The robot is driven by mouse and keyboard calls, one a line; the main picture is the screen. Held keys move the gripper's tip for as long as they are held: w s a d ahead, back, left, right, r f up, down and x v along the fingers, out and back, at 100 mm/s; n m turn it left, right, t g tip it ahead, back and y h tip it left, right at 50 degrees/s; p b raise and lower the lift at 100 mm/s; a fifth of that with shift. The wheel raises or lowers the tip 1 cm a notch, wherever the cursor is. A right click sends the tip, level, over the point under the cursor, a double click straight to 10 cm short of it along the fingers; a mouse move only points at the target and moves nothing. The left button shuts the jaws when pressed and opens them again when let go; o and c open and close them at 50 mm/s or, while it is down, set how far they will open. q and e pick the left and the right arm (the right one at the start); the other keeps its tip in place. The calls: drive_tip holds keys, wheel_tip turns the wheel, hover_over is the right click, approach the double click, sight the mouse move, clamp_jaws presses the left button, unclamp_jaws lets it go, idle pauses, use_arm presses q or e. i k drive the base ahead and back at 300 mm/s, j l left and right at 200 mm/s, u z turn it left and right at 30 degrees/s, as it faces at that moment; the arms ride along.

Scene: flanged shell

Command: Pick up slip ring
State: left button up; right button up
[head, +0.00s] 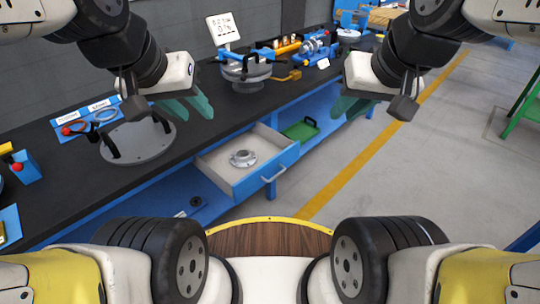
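A small silver flanged ring (243,158) lies in the open drawer (229,189) under the black bench top. It looks like the slip ring, but I cannot be sure. My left gripper (191,104) has teal fingers spread apart with nothing between them. It hangs above the bench, up and to the left of the drawer. My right gripper (354,107) also has its teal fingers apart and empty. It hangs to the right of the drawer, over the bench's front side. Neither gripper touches the ring.
A grey round plate with black handles (138,142) and a blue tray with rings (88,121) sit on the bench. A metal vessel with a display (245,70) stands further back. A green tray (299,130) lies beyond the drawer.

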sight(238, 162)
drive_tip(key=i+j+z, duration=0.2)
drive_tip(key=j, duration=0.9)
drive_tip(key=j+z, duration=0.15)
drive_tip(key=j, duration=0.95)
